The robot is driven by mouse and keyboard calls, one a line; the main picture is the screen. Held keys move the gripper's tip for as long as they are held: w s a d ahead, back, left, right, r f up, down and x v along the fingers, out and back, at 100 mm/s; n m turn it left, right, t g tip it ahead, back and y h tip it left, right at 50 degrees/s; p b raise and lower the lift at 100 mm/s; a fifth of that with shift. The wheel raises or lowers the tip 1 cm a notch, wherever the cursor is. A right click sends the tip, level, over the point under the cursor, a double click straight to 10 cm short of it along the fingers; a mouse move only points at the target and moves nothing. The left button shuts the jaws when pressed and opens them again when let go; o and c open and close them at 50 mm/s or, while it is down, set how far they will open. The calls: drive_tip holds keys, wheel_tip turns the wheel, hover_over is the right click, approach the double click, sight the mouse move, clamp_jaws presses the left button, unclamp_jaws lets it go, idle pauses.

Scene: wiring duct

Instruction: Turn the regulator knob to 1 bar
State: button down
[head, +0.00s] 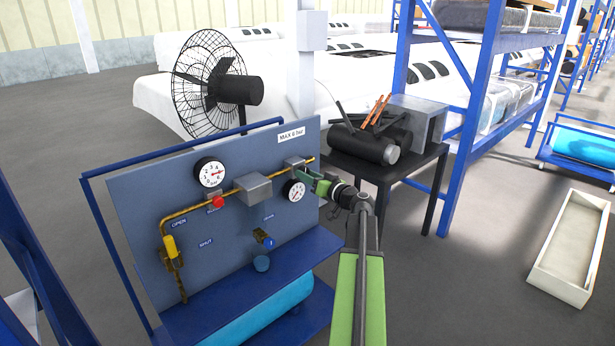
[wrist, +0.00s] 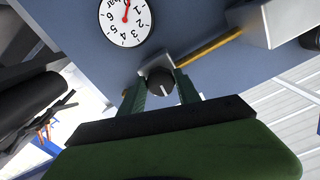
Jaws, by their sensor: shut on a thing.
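The regulator knob (wrist: 160,82) is a small dark round knob with a pale pointer line, in the middle of the wrist view. It sits at the end of a grey regulator block (head: 294,163) on the panel's right side. My gripper (head: 313,178) has its green fingers on both sides of the knob, shut on it. In the head view the gripper hides the knob. The white gauge (wrist: 126,19) beside it appears rotated in the wrist view. Its red needle points to the picture's top, near the low numbers; the exact reading is unclear. The gauge also shows in the head view (head: 293,191).
The blue-grey panel (head: 130,180) carries brass piping, a second gauge (head: 210,172), a red button (head: 218,202), a yellow-handled valve (head: 169,246) and a blue knob (head: 262,263). A black table (head: 385,168) with tools stands behind my arm.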

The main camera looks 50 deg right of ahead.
drive_tip(key=shift+a+r+m, duration=0.1)
drive_tip(key=shift+m, duration=3.8)
drive_tip(key=c, duration=0.9)
unclamp_jaws()
drive_tip(key=shift+o, duration=0.2)
drive_tip(key=s+a, duration=0.1)
drive_tip(key=s, duration=1.6)
drive_tip(key=shift+s+a, duration=0.15)
